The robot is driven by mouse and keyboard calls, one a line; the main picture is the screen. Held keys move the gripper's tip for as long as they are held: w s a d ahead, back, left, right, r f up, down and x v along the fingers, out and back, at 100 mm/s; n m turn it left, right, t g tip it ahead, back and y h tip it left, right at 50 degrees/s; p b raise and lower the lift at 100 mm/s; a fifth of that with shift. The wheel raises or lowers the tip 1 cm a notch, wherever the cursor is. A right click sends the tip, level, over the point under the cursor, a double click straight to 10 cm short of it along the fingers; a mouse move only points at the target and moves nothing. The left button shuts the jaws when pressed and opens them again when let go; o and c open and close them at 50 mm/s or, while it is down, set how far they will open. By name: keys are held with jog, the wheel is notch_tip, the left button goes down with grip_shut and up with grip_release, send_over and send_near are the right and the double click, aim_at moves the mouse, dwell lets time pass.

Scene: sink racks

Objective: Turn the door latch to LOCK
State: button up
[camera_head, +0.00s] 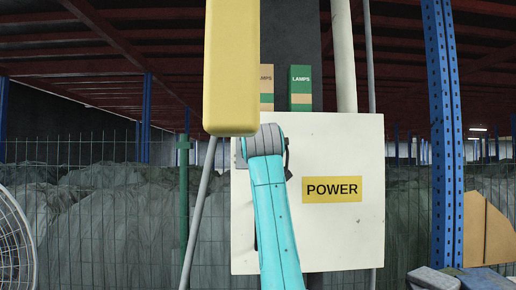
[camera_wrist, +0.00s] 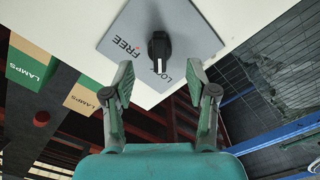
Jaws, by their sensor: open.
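The door latch is a black knob (camera_wrist: 158,46) on a grey plate (camera_wrist: 185,18) marked FREE and LOCK, seen in the wrist view. FREE is left of the knob, with a small red mark beside it. My gripper (camera_wrist: 159,80) is open and empty. The knob shows between and beyond its fingertips; contact is not visible. In the head view my arm hides the knob and gripper.
The white cabinet (camera_head: 330,240) carries a yellow POWER label (camera_head: 332,189). A large yellow block (camera_head: 231,65) hangs in front of its upper left. Two LAMPS boxes (camera_head: 301,85) stand above it. A blue post (camera_head: 445,130) rises to the right, and a wire fence lies behind.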

jog(key=s, duration=0.8)
jog(key=shift+s+d, duration=0.25)
jog(key=shift+d, duration=0.15)
